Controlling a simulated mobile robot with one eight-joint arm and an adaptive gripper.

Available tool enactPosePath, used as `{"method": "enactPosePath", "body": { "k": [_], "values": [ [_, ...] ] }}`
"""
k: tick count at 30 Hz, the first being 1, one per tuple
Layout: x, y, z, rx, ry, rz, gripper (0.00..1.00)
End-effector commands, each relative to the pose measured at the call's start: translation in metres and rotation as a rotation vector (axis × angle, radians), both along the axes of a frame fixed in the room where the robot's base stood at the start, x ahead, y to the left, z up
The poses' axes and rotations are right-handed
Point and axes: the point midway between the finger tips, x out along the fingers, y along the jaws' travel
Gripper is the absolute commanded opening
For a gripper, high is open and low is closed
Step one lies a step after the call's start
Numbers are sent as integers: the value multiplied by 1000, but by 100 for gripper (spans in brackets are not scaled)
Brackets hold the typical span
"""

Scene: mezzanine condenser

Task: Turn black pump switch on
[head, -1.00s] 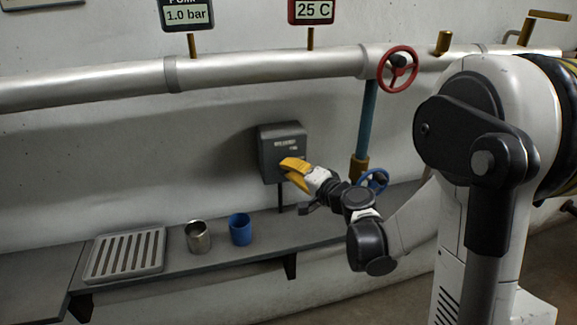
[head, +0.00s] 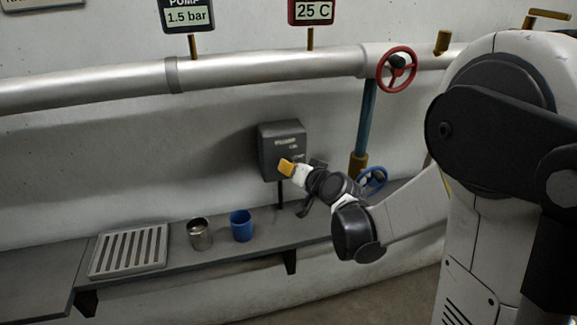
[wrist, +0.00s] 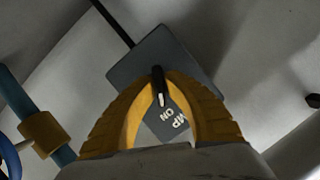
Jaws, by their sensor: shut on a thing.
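The dark grey switch box (head: 280,140) is on the wall below the pipe in the head view; its lettering is too small to read there. In the wrist view, the box (wrist: 193,62) looks tilted, with "MP" and "ON" legible on its face. The black pump switch (wrist: 158,86), a small lever with a white stripe, stands between the yellow fingertips of my gripper (wrist: 159,74). My gripper (head: 287,167) is at the box front, shut on the switch. The switch is hidden by the fingers in the head view. The pump gauge (head: 187,16) reads 1.5 bar.
A shelf (head: 215,262) below holds a grating tray (head: 128,250), a metal cup (head: 199,234) and a blue cup (head: 241,225). A red valve wheel (head: 397,67) and a blue wheel (head: 372,182) are right of the box. A second gauge (head: 312,11) reads 25 C.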

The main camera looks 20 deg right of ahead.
Motion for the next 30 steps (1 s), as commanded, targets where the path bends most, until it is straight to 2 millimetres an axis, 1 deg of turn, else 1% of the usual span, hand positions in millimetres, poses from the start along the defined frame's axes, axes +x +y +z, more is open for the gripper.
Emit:
{"method": "enactPosePath", "body": {
  "k": [14,15,17,18,26,30],
  "values": [
    [0,0,0,-16,-1,0,0],
    [0,0,0,-16,-1,0,13],
    [0,0,0,-16,-1,0,32],
    [0,0,0,-16,-1,0,33],
    [0,0,0,-15,0,0,33],
    [-9,-3,4,-15,0,-2,33]
  ]
}}
